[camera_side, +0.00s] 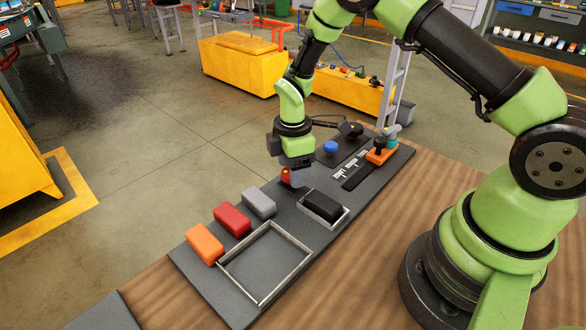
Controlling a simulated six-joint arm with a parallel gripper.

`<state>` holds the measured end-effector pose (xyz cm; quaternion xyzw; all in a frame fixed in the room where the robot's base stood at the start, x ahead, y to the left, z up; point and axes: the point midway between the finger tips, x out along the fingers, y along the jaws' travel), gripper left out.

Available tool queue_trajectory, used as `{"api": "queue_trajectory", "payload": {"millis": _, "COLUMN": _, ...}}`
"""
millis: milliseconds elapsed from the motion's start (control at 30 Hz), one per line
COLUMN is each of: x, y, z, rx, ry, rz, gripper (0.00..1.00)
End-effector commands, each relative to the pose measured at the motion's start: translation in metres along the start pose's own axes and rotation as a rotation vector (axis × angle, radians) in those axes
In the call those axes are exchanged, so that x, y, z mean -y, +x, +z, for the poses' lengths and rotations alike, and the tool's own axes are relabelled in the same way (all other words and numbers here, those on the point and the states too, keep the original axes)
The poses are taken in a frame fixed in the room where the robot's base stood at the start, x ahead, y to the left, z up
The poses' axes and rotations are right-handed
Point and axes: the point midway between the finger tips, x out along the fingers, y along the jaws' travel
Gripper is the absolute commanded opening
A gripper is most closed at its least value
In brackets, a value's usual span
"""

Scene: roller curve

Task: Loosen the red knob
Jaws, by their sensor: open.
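The red knob (286,175) shows as a small red patch just below my gripper (292,182), at the far edge of the dark grey board. My gripper points down over the knob, with its jaws open. The fingers and the gripper body hide much of the knob. I cannot tell whether the fingers touch it. A blue knob (330,147) stands on the board to the right of my gripper, apart from it.
Orange (205,244), red (232,220) and grey (259,203) blocks line the board's far edge. An empty metal frame (232,277) lies in front. A black block (322,206) sits in a small tray (329,224). An orange fixture (377,157) stands at the right.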

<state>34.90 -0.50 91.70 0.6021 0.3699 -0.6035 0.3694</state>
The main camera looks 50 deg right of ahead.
Motion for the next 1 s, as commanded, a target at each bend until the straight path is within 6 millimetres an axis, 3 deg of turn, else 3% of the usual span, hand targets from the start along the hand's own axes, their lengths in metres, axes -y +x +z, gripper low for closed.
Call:
{"api": "queue_trajectory", "payload": {"millis": 400, "x": -0.001, "y": -0.077, "z": 0.000, "rx": -0.001, "ry": 0.000, "rz": 0.004, "gripper": 0.64}}
{"api": "queue_trajectory", "payload": {"millis": 600, "x": 0.000, "y": -0.090, "z": 0.001, "rx": 0.000, "ry": 0.000, "rz": 0.000, "gripper": 0.64}}
{"api": "queue_trajectory", "payload": {"millis": 900, "x": 0.000, "y": -0.091, "z": 0.001, "rx": 0.000, "ry": 0.003, "rz": 0.001, "gripper": 0.64}}
{"api": "queue_trajectory", "payload": {"millis": 1000, "x": 0.003, "y": -0.103, "z": 0.001, "rx": -0.013, "ry": 0.043, "rz": 0.017, "gripper": 0.64}}
